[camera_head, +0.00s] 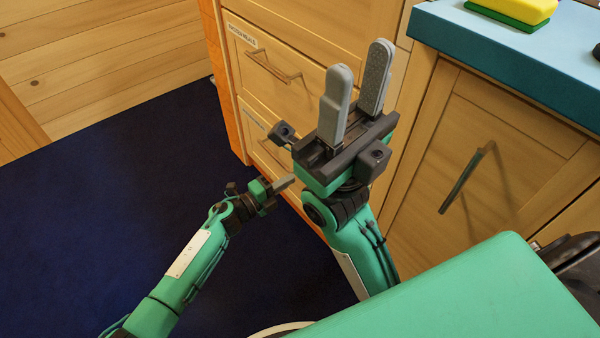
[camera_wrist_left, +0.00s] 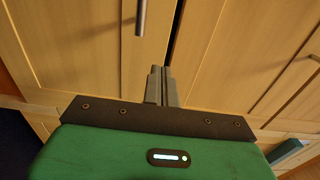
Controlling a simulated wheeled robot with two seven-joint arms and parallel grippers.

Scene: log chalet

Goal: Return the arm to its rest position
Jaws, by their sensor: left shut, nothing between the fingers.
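My left gripper (camera_head: 288,183) is at the end of the green arm that comes in from the lower left. It is low, in front of the wooden drawers. In the left wrist view its two grey fingers (camera_wrist_left: 160,86) are together with nothing between them, against a backdrop of wooden cabinet doors. My right gripper (camera_head: 361,63) is in the middle of the head view. Its two grey fingers point up and stand apart, with nothing between them.
Wooden drawers (camera_head: 290,98) with a bar handle and label stand behind my grippers. A cabinet door (camera_head: 500,165) is at the right, under a blue counter (camera_head: 470,38) with a yellow-green sponge (camera_head: 515,8). The dark blue floor (camera_head: 90,190) at the left is clear.

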